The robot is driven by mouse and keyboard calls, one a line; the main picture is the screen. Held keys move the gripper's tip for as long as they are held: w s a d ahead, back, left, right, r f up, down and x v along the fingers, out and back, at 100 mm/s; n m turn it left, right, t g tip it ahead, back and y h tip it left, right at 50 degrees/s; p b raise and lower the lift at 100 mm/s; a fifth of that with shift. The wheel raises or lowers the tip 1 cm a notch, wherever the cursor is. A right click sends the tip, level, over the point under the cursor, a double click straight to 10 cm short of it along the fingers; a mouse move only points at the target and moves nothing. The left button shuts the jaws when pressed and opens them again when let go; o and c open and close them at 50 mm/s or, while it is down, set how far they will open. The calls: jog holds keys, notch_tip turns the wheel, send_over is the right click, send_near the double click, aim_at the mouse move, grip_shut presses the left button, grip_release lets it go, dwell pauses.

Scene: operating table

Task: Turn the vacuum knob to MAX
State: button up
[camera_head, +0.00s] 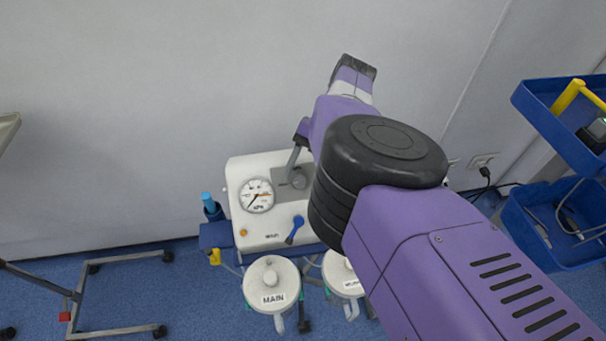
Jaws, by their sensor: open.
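The white suction unit (262,222) stands against the wall, left of my arm in the head view. Its top panel has a round kPa gauge (257,195) with its needle toward the lower left. A blue lever (295,230) is at the panel's lower right, beside small dark lettering too small to read. My gripper (291,176) is open, and one grey finger reaches down beside the grey knob. I cannot tell whether it touches. My arm hides the other finger and the panel's right side.
Two white canisters, one marked MAIN (271,283) and another (342,275), hang below the unit. Blue trays (561,212) stand at the right. A wheeled metal stand (120,258) is at the left. The floor between it and the unit is clear.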

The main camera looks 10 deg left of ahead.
jog(key=v, duration=0.7)
jog(key=shift+w+d+r+b, duration=0.15)
jog(key=shift+r+b, duration=0.15)
jog(key=shift+b, duration=0.05)
